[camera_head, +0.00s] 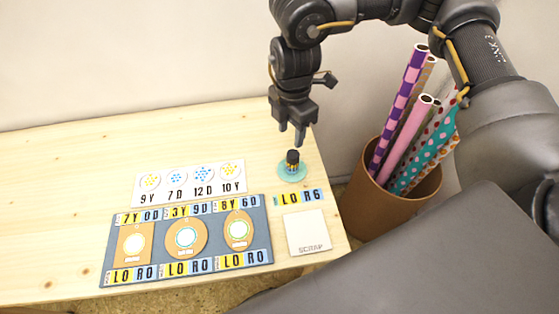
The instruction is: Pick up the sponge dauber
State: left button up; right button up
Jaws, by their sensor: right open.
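The sponge dauber (292,158) is a small dark, upright piece with an orange-yellow band. It stands on a round teal pad (292,174) near the right edge of the table. My right gripper (291,138) points down just above the dauber, with its fingers open and nothing seen between them. Whether the fingertips touch the dauber's top cannot be told from this view. My left gripper is not in view.
A blue-grey board (151,273) with three tan tags lies at the table's front. A white card (191,190) with dotted circles lies behind it. A square scrap pad (306,232) lies at right. A brown bin (381,215) of patterned rolls stands right of the table.

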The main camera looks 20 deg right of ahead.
aim_at(294, 154)
jog(key=shift+o, duration=1)
jog(key=shift+f, duration=0.35)
notch_tip(294, 154, down, 5)
jog(key=shift+r, duration=0.2)
jog(key=shift+d+f, duration=0.1)
jog(key=shift+f, duration=0.3)
jog(key=f, duration=0.3)
jog(key=shift+s+d+f, duration=0.2)
jog(key=shift+d+f, duration=0.1)
jog(key=shift+d, duration=0.05)
jog(key=shift+f, duration=0.55)
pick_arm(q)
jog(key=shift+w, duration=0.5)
pick_arm(e)
jog(key=shift+c, duration=0.4)
